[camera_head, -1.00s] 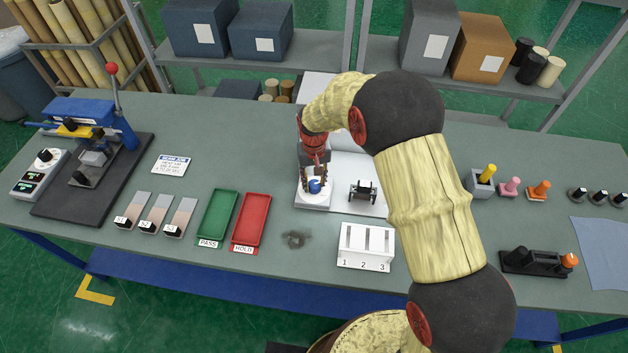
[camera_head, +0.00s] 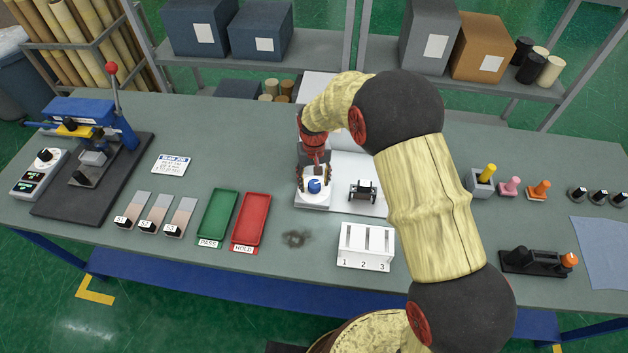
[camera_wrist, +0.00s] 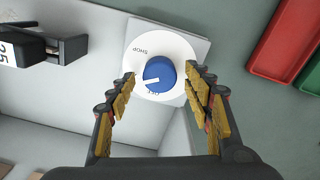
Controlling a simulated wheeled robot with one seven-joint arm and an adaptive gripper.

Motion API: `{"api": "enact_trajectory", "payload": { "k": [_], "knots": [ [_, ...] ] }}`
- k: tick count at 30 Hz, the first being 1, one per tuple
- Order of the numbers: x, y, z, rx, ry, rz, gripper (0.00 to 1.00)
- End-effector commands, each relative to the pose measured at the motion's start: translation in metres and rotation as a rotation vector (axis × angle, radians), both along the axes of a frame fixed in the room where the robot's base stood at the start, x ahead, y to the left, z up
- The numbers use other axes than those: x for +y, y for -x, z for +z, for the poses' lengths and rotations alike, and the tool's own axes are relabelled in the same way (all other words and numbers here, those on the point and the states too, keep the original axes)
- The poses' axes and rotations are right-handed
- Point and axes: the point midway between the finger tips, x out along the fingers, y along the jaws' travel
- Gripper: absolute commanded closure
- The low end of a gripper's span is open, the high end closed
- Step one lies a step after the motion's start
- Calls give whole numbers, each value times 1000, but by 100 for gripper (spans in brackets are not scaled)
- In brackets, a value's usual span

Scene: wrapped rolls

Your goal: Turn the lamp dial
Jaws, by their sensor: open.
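The lamp dial (camera_wrist: 158,73) is a round blue knob with a white pointer mark, on a white disc (camera_wrist: 140,58) lettered "SHOP" and, partly hidden, what looks like "OFF". In the wrist view the pointer aims left and slightly down. In the head view the blue dial (camera_head: 314,186) sits at the front left of the white lamp base (camera_head: 312,201). My gripper (camera_wrist: 161,83) is open, with one finger on each side of the dial. Gaps seem to show between the fingers and the knob. In the head view my gripper (camera_head: 315,178) is over the dial, pointing down.
A small black stand (camera_head: 363,190) is close on the dial's right. A white slotted block (camera_head: 366,246) marked 1, 2, 3 stands in front. The red HOLD tray (camera_head: 251,220) and green PASS tray (camera_head: 218,216) lie to the left.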

Motion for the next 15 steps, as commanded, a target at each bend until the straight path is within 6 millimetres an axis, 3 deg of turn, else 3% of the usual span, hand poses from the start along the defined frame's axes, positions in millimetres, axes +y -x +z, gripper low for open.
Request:
{"api": "enact_trajectory", "payload": {
  "k": [7,15],
  "knots": [
    [0,-1,19,-3,0,0,49],
    [0,-1,74,-4,-1,0,49]
  ]
}}
